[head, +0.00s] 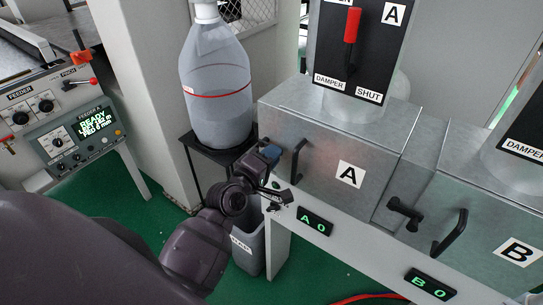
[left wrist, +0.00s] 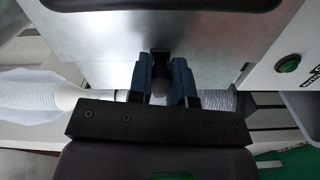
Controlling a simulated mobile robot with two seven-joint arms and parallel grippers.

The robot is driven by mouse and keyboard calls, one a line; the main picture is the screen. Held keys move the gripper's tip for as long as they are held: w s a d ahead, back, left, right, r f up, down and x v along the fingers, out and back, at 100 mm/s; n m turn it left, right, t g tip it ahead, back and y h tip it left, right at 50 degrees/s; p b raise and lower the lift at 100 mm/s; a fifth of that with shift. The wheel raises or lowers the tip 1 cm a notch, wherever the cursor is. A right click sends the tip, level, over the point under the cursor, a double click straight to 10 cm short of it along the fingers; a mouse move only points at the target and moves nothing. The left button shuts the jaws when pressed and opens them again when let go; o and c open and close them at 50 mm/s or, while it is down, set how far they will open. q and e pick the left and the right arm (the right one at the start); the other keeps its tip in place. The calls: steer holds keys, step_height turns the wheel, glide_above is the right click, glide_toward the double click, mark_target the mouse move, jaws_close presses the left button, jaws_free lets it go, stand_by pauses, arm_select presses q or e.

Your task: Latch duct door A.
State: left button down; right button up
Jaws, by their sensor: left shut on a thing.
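Duct door A (head: 325,183) is the grey metal front panel with the white A label, and it looks closed against its box. Its black pull handle (head: 299,160) stands on the left part of the panel. My left gripper (head: 271,153) is at the left edge of the door. In the left wrist view its blue fingers (left wrist: 161,88) are shut on the black latch handle (left wrist: 160,62). The gripper hides most of this latch in the head view, so its exact angle is hard to tell. My right gripper is not in view.
Door B (head: 490,230) is to the right, with its own black latch (head: 404,212) and pull handle (head: 452,235). A red damper lever (head: 352,25) is above box A. A large clear bottle (head: 215,95) stands close behind my left gripper, above a grey bin (head: 248,252).

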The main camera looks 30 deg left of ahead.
arm_select(q)
steer(key=shift+r, duration=0.2)
steer(key=c, duration=1.2)
jaws_free()
steer(key=shift+c, duration=0.2)
steer(key=shift+o, duration=0.9)
steer(key=shift+f, duration=0.15)
steer(key=shift+s+a, duration=0.1)
steer(key=shift+s, duration=0.35)
steer(key=s+b, duration=0.1)
steer(key=s, duration=0.8)
steer(key=shift+s+a+b, duration=0.35)
steer(key=shift+s, duration=0.05)
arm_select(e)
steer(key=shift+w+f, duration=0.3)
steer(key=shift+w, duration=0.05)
